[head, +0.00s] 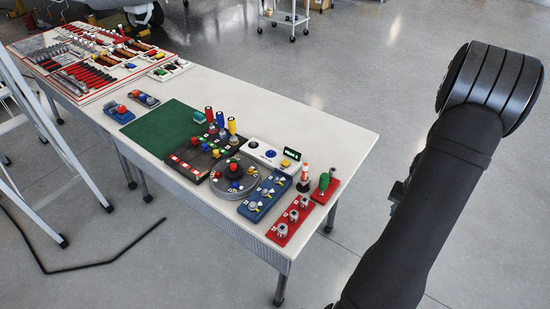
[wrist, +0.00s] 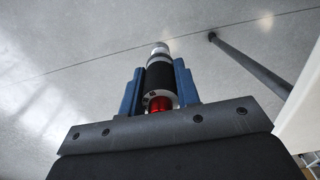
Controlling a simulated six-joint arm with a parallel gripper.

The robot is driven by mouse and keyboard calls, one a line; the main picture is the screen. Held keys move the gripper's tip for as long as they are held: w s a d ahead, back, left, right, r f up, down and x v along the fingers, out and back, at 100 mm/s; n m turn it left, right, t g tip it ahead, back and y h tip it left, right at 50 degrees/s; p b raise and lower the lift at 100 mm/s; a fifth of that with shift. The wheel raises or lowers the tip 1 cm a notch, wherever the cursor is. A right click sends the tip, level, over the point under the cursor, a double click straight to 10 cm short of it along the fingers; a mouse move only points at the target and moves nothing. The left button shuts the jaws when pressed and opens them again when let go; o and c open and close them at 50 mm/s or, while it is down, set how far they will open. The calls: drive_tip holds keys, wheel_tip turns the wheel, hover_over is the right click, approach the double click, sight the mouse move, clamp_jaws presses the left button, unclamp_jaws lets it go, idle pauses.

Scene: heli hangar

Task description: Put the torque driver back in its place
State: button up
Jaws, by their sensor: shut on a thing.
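In the wrist view my gripper (wrist: 160,82) has its two blue fingers shut on a cylindrical tool, which looks like the torque driver (wrist: 159,77). It has a black sleeve, a silver end pointing away from me and a red band near the palm. It hangs over bare grey floor, beside the table. In the head view my arm rises at the right, and the gripper and driver do not show. I cannot tell which is the driver's place.
The white table (head: 300,110) runs from far left to near centre. It carries a round grey turntable (head: 238,178), a green mat (head: 163,130), colored handles (head: 220,121) and a large tool board (head: 90,60). A ladder (head: 35,110) stands at left. A table leg shows in the wrist view (wrist: 250,63).

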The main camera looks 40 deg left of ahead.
idle(0.7)
drive_tip(key=w+a+r+m, duration=0.2)
drive_tip(key=w+r, duration=0.5)
drive_tip(key=r, duration=0.5)
drive_tip(key=w+a+r+n, duration=0.1)
drive_tip(key=w+a+r, duration=0.3)
drive_tip(key=a, duration=0.6)
drive_tip(key=n, duration=1)
hover_over(253, 143)
drive_tip(key=shift+w+f, duration=0.1)
drive_tip(key=shift+f, duration=2.55)
drive_tip(key=shift+f, duration=1.05)
